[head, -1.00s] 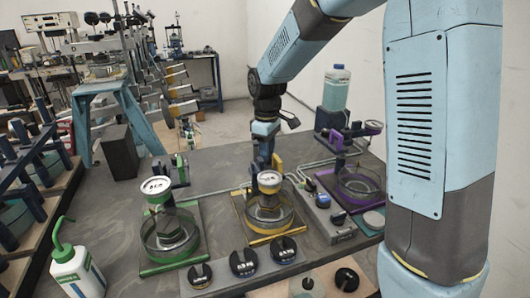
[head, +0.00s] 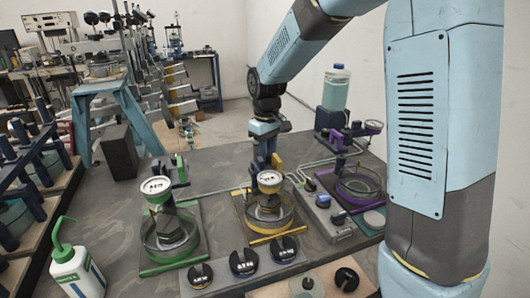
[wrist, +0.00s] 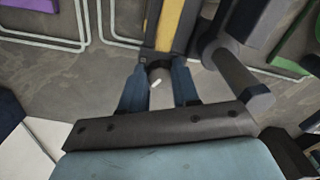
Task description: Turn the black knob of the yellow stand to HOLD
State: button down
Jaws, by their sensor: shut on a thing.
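The yellow stand (head: 277,162) is in the middle of the bench in the head view. Its yellow post also shows at the top of the wrist view (wrist: 171,28). My gripper (wrist: 159,82) has its two blue fingers on either side of the dark knob (wrist: 157,72), shut on it. A short white slanted mark shows on the knob. In the head view my gripper (head: 264,150) is at the back of the stand, and the knob is hidden there. No HOLD label is readable, so the knob's setting cannot be told.
A green stand (head: 180,170) is to the left and a purple stand (head: 352,170) to the right. A bottle (head: 335,90) stands behind the purple one. Black round weights (head: 243,262) line the front. A grey rod (wrist: 242,75) is close right of my fingers.

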jog(key=shift+s+d, duration=0.1)
jog(key=c, duration=1.1)
grip_release()
notch_tip(320, 180, up, 14)
jog(key=shift+f, duration=0.15)
